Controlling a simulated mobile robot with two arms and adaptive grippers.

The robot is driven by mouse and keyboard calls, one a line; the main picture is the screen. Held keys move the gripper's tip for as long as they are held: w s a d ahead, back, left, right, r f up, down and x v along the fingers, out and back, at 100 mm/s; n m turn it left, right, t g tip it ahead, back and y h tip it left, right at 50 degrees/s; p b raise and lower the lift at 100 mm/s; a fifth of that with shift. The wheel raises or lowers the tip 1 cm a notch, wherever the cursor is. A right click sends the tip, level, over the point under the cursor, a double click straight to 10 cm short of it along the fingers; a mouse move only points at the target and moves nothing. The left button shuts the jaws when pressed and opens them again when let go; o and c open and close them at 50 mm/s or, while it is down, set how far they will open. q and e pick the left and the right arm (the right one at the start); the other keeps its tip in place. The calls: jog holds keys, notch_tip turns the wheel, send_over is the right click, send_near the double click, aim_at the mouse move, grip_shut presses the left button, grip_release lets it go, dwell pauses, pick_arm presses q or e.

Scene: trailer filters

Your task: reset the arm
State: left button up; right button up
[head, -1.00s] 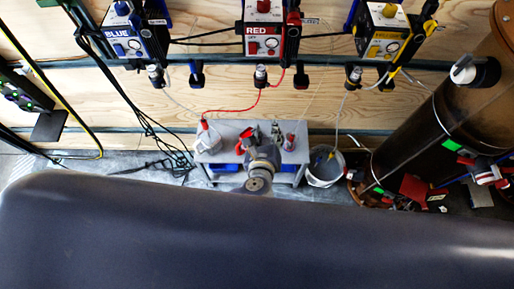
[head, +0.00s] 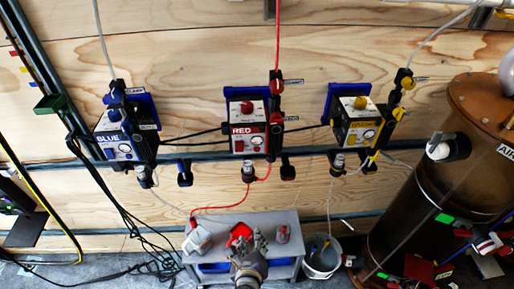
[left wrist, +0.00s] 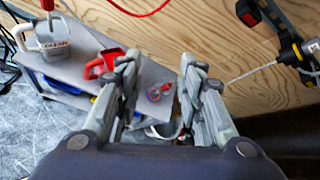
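My left gripper (head: 250,242) shows at the bottom middle of the head view, in front of a small grey bench (head: 276,217). In the left wrist view its two fingers (left wrist: 160,82) stand apart with a gap between them, and nothing is held. A red-handled container (head: 239,234) is on the bench just behind the gripper in the head view; its red handle (left wrist: 101,64) shows left of the fingers in the left wrist view. A small jar (left wrist: 158,92) shows in the gap, beyond the fingers.
A white pitcher (head: 197,240) stands on the bench's left side, and a white bucket (head: 322,262) is right of it. Blue (head: 122,135), red (head: 248,125) and yellow (head: 357,122) units hang on the wall. A brown tank (head: 432,205) stands at right. Cables hang at left.

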pick_arm(q)
jog(key=s+a+f+n+g+b, duration=0.1)
jog(key=s+a+f+n+g, duration=0.3)
jog(key=f, duration=0.8)
jog(key=s+a+f+n+g+b, duration=0.1)
jog(key=s+a+f+n+g, duration=0.1)
jog(key=s+a+f+n, duration=0.7)
jog(key=s+a+f+n+g, duration=0.2)
jog(key=s+f+n, duration=0.5)
jog(key=s, duration=0.4)
jog(key=s+a+f+n+g+b, duration=0.1)
jog(key=s+a+f+n, duration=0.4)
jog(key=s, duration=0.7)
notch_tip(320, 180, down, 5)
jog(key=shift+r+n+g, duration=0.2)
jog(key=shift+n+g, duration=0.5)
jog(key=shift+n, duration=0.4)
jog(key=shift+w, duration=0.1)
